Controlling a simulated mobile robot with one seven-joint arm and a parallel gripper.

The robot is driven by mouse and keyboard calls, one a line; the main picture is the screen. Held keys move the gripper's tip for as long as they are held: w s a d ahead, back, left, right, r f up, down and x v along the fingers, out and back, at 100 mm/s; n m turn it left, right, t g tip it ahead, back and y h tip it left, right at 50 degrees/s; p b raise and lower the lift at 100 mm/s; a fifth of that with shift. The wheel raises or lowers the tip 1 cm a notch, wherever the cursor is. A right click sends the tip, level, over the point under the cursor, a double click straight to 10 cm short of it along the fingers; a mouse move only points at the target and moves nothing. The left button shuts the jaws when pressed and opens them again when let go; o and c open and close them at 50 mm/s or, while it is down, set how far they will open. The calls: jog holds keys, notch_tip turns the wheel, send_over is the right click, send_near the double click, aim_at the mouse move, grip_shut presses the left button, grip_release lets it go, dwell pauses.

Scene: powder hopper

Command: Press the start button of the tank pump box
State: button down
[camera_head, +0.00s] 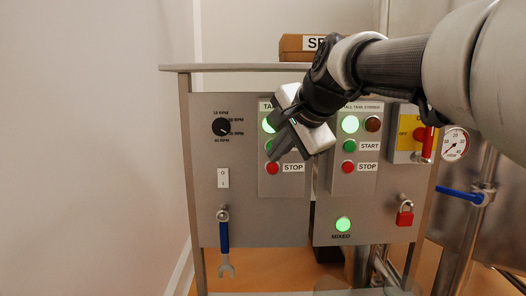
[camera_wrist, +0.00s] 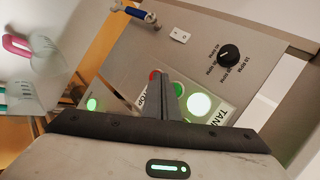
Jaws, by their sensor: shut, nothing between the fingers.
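The tank pump box (camera_head: 266,190) is the left control box on the grey panel; its label is mostly hidden, reading "TA" in the head view and "TANK" in the wrist view. Its round lamp (camera_wrist: 198,104) glows pale green. Its green start button (camera_wrist: 177,88) is partly covered by my fingers, and its START label is hidden. Its red stop button (camera_head: 272,168) sits below, labelled STOP. My gripper (camera_head: 272,152) is shut and empty, its fingertips in front of the green button. I cannot tell whether they touch it.
A similar tall tank stirrer box (camera_head: 345,185) with lit lamp stands to the right. A red padlock (camera_head: 405,214) and a lit MIXED lamp (camera_head: 343,224) are lower right.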

jog(key=shift+s, duration=1.05)
jog(key=s+d+f+n+g+h, duration=0.1)
jog(key=s+d+f+n, duration=0.2)
jog(key=s+f, duration=0.3)
jog(key=s+d+f+n+g+h, duration=0.1)
jog(key=s+d+f+n, duration=0.2)
jog(key=s+f, duration=0.4)
jog(key=s+d+f+n+g+h+p, duration=0.1)
jog(key=s+d+f+n, duration=0.3)
jog(key=s+f, duration=0.3)
jog(key=s+n, duration=0.1)
jog(key=s, duration=0.3)
jog(key=shift+h, duration=0.4)
